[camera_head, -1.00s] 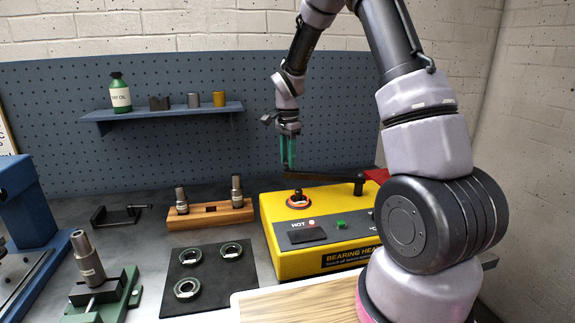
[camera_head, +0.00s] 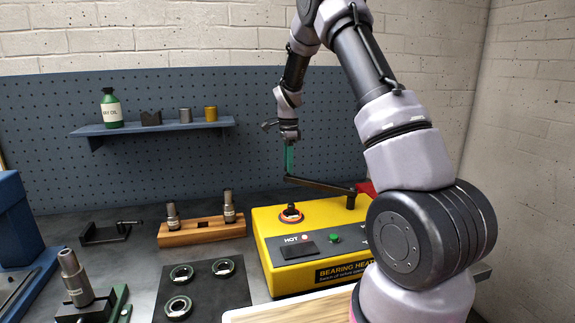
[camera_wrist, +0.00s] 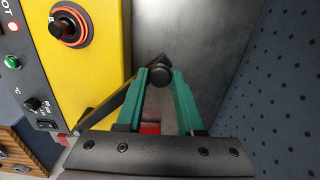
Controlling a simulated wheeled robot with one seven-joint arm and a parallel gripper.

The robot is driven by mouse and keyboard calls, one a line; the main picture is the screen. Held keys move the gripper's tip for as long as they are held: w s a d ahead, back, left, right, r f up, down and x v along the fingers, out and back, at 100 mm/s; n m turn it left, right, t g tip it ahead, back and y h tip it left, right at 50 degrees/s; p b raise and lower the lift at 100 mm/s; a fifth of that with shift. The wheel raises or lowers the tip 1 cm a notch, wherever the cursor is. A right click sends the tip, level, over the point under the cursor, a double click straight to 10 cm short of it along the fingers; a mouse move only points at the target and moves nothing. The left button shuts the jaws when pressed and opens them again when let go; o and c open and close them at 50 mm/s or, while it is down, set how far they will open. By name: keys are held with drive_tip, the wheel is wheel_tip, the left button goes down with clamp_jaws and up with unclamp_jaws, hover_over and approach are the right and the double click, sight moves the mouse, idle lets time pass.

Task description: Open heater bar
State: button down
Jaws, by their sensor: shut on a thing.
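The heater bar (camera_head: 322,186) is a dark arm pivoting on a post at the right of the yellow bearing heater (camera_head: 268,245). It is swung back, and its free end hangs beyond the heater's rear edge in the wrist view. My gripper (camera_head: 289,173) points down with its green fingers shut on the black knob (camera_wrist: 160,75) at the bar's free end. The heater's core post with an orange-red ring (camera_head: 291,216) around its base is uncovered. It also shows at upper left in the wrist view (camera_wrist: 70,25).
A black mat (camera_head: 228,292) with several bearings lies left of the heater. A wooden block (camera_head: 190,235) holding metal pieces stands behind it. A blue pegboard (camera_head: 200,170) with a shelf (camera_head: 160,127) closes the back. A red object (camera_head: 366,188) sits behind the heater's right.

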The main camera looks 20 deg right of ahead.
drive_tip(key=c, duration=0.5)
unclamp_jaws()
drive_tip(key=shift+c, duration=0.2)
wheel_tip(320, 180, up, 11)
drive_tip(key=s+r+n+t+y, duration=0.1)
drive_tip(key=s+r+n+t, duration=0.15)
drive_tip(key=s+r, duration=0.4)
drive_tip(key=s+r+n+t, duration=0.1)
drive_tip(key=s+r+n, duration=0.3)
drive_tip(key=s, duration=0.6)
drive_tip(key=s+r+n+t+y, duration=0.1)
drive_tip(key=s+r+n, duration=0.2)
drive_tip(key=s+r, duration=0.35)
drive_tip(key=s+f+n+t, duration=0.2)
drive_tip(key=s+f+n, duration=0.1)
drive_tip(key=s, duration=0.9)
drive_tip(key=shift+a+n+t, duration=0.35)
drive_tip(key=shift+n, duration=0.2)
